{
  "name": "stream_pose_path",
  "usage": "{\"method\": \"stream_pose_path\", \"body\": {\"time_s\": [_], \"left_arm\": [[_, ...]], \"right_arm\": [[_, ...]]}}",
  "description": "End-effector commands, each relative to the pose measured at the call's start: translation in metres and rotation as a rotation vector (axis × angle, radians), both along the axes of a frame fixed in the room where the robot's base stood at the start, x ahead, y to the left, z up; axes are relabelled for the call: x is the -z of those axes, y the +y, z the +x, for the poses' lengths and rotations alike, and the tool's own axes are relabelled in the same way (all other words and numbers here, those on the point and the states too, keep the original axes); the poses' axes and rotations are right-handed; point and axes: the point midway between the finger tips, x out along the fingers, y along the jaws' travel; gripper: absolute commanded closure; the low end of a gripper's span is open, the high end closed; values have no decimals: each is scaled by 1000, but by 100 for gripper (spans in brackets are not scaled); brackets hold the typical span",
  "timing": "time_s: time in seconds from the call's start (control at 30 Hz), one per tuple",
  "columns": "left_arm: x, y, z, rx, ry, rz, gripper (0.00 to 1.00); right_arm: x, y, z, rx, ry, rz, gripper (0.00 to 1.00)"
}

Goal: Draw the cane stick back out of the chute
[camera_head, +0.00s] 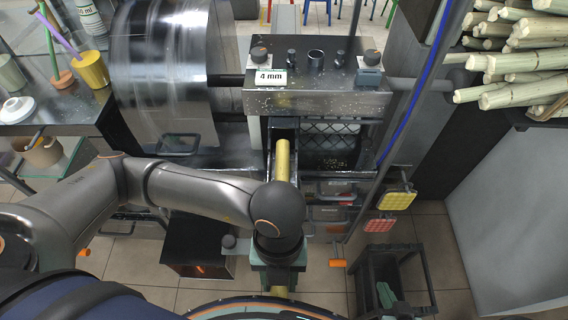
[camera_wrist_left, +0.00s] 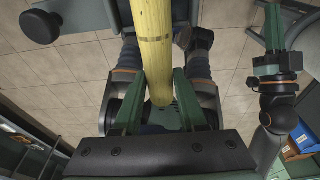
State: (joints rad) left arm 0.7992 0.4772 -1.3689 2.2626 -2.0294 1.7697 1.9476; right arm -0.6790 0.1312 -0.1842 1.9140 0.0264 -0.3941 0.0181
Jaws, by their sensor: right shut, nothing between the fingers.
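The yellow-green cane stick (camera_head: 283,158) lies in the narrow chute (camera_head: 270,157) at the front of the press (camera_head: 315,101); its far end is hidden inside. My left gripper (camera_head: 280,262) is at the stick's near part, in front of the chute, and a bit of cane shows below it. In the left wrist view, the cane stick (camera_wrist_left: 155,45) runs between the green fingers of my left gripper (camera_wrist_left: 159,78), which look shut on it, with the near end sticking out. My right gripper (camera_wrist_left: 272,12) shows at the right of that view, shut and empty.
Cut canes (camera_head: 510,60) lie stacked on a shelf at the upper right. A counter (camera_head: 60,118) with cups stands at the left. A blue hose (camera_head: 410,100) hangs right of the press. A dark stand (camera_head: 395,270) is at lower right. Tiled floor is open in front.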

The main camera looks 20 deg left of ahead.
Motion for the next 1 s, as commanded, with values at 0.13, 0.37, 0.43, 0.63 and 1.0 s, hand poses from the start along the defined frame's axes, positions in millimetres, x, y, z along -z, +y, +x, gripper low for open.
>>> {"method": "stream_pose_path", "body": {"time_s": [0.13,0.37,0.43,0.63,1.0], "left_arm": [[0,0,0,1,1,0,43],[0,0,0,1,0,-1,24],[0,0,0,0,0,-1,24],[-4,0,1,0,-1,-2,24],[-74,3,16,0,-6,-4,24]], "right_arm": [[0,0,0,0,0,0,100],[0,0,0,0,0,0,100],[0,0,0,0,0,0,100],[0,0,0,0,0,0,100],[-6,0,0,0,0,0,100]]}}
